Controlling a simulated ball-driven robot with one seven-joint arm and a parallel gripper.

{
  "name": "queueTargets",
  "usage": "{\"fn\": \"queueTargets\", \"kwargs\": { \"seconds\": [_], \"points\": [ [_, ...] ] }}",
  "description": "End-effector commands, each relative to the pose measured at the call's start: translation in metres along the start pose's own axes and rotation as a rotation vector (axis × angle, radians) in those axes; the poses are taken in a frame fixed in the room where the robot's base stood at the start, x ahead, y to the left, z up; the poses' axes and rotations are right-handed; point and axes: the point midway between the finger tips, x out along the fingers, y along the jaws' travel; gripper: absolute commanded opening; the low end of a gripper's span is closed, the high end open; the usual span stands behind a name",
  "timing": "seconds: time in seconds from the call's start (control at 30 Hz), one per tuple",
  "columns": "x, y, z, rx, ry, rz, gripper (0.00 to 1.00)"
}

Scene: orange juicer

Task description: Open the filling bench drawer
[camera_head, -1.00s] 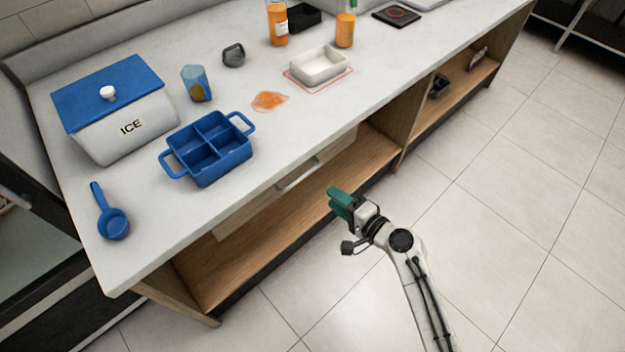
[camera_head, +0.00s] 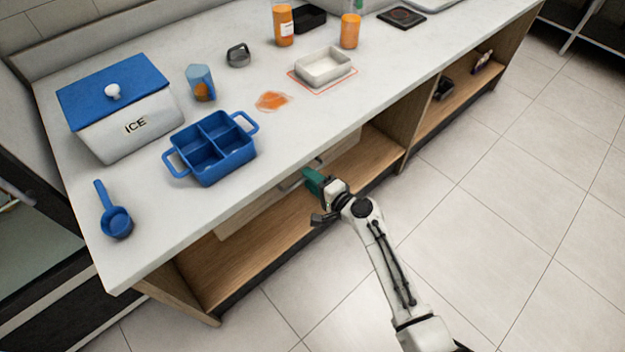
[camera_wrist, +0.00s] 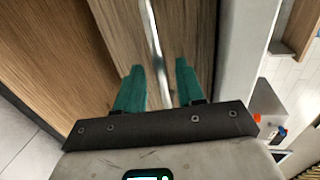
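The filling bench (camera_head: 140,215) has a pale worktop and open wooden shelves below. Its drawer (camera_head: 262,210) hangs under the worktop, with a wooden front that looks shut in the head view. A metal bar handle (camera_head: 291,181) runs along that front; in the wrist view the handle (camera_wrist: 153,40) reaches down between my fingers. My gripper (camera_head: 308,177) has green fingers and is at the handle's right end. In the wrist view my gripper (camera_wrist: 160,85) is open, with one finger on each side of the bar and gaps showing. Contact with the drawer front is unclear.
On the worktop stand a white ice box (camera_head: 125,125) with a blue lid, a blue divided caddy (camera_head: 212,150), a blue scoop (camera_head: 114,218) and a white tray (camera_head: 325,66). The tiled floor (camera_head: 480,210) in front of the bench is clear.

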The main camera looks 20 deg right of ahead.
Motion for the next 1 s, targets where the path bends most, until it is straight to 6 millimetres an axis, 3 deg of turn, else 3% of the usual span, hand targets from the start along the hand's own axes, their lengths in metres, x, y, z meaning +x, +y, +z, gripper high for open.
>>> {"fn": "queueTargets", "kwargs": {
  "seconds": [0.1, 0.5, 1.0],
  "points": [
    [-0.0001, -0.0001, 0.0000, 0.000, 0.000, 0.000, 0.38],
    [-0.0004, -0.0001, -0.0001, 0.000, 0.000, 0.000, 0.00],
    [-0.0006, 0.0004, -0.0002, 0.000, 0.000, 0.001, 0.00]
  ]
}}
